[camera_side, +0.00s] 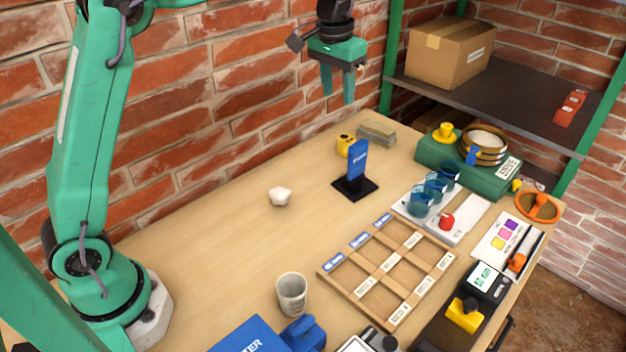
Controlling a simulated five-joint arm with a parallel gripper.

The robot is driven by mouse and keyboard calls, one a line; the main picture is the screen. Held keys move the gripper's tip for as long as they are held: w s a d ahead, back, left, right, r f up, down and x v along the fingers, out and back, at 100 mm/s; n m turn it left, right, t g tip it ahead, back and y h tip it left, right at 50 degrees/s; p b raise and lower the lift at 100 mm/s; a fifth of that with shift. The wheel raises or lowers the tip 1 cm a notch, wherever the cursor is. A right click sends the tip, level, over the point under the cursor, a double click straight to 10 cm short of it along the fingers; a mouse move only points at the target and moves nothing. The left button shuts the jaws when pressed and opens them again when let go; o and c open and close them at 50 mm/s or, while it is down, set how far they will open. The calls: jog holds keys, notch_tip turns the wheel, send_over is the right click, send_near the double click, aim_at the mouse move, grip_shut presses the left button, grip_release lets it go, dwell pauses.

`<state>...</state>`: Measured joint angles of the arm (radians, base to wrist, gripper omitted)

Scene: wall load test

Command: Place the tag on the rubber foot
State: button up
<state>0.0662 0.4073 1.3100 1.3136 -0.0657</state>
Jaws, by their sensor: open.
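My gripper (337,97) hangs at the top centre with its fingers pointing down, open and empty, above and behind the table items. A small blue tag-like piece (472,155) is at the front of the round wooden-rimmed bowl on the green case. A blue upright panel (357,162) stands on a black square base (355,188) near the middle of the table. I cannot tell for sure which thing is the tag or which is the rubber foot. My gripper is apart from all of these.
A wooden divided tray (368,292) lies at the front centre, with a grey cup (291,294) to its left. The green case (432,152), blue glasses (420,201) and a shelf with a cardboard box (450,52) are at right. The left-middle tabletop is mostly clear, except a white lump (279,196).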

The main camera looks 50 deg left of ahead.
jog(key=s+a+r+t, duration=0.1)
jog(key=s+r, duration=0.3)
jog(key=s, duration=0.4)
jog(key=s+a+f+t, duration=0.1)
jog(key=s+f, duration=0.2)
jog(key=s, duration=0.8)
jog(key=s+a+f+t, duration=0.1)
jog(key=s+f+t, duration=0.1)
jog(key=s, duration=0.9)
jog(key=shift+a+f, duration=0.25)
jog(key=shift+f, duration=0.3)
